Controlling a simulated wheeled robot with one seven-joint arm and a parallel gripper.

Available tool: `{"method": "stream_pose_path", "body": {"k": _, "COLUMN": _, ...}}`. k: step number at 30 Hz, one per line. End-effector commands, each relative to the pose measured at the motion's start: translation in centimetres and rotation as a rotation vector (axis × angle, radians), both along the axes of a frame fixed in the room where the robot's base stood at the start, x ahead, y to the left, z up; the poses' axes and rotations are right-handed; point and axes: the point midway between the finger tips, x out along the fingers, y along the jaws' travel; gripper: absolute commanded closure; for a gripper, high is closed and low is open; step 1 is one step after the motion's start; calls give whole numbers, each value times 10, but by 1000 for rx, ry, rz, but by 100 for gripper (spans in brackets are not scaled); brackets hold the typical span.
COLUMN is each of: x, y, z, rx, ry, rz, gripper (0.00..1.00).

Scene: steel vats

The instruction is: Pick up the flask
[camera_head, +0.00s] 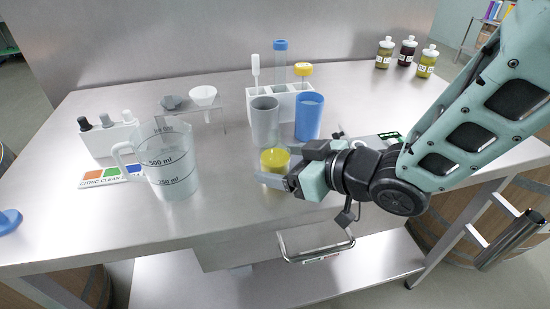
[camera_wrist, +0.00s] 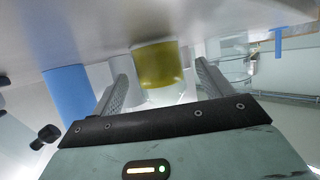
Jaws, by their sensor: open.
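The flask (camera_head: 274,160), a small clear vessel with yellow liquid, stands on the steel table near its front edge. In the head view my gripper (camera_head: 288,181) is at its front right and covers part of it. In the wrist view, which looks upside down, the flask (camera_wrist: 160,66) shows between the two open fingers of my gripper (camera_wrist: 163,75). The fingers reach along either side of it with gaps visible. I cannot tell how deep it sits between them.
A grey cup (camera_head: 264,122) and a blue cup (camera_head: 309,116) stand close behind the flask. A white rack (camera_head: 285,103) holding tubes is behind them. A clear measuring jug (camera_head: 172,168) stands to the left. Small bottles (camera_head: 408,50) are at the back right.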

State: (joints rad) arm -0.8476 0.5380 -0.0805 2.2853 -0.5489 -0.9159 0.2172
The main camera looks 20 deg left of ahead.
Motion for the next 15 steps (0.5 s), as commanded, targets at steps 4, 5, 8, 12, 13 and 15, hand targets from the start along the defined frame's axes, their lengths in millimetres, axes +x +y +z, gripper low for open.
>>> {"method": "stream_pose_path", "body": {"k": 4, "x": 6, "y": 17, "z": -7, "rx": -1, "ry": 0, "rz": 1, "gripper": 21}}
{"method": "stream_pose_path", "body": {"k": 5, "x": 6, "y": 19, "z": -8, "rx": -1, "ry": 0, "rz": 1, "gripper": 21}}
{"method": "stream_pose_path", "body": {"k": 8, "x": 7, "y": 22, "z": -10, "rx": -1, "ry": 0, "rz": 0, "gripper": 21}}
{"method": "stream_pose_path", "body": {"k": 12, "x": 8, "y": 22, "z": -10, "rx": -1, "ry": 0, "rz": 0, "gripper": 21}}
{"method": "stream_pose_path", "body": {"k": 13, "x": 8, "y": 21, "z": -10, "rx": -1, "ry": 0, "rz": 0, "gripper": 21}}
{"method": "stream_pose_path", "body": {"k": 15, "x": 7, "y": 21, "z": -10, "rx": -1, "ry": 0, "rz": 0, "gripper": 38}}
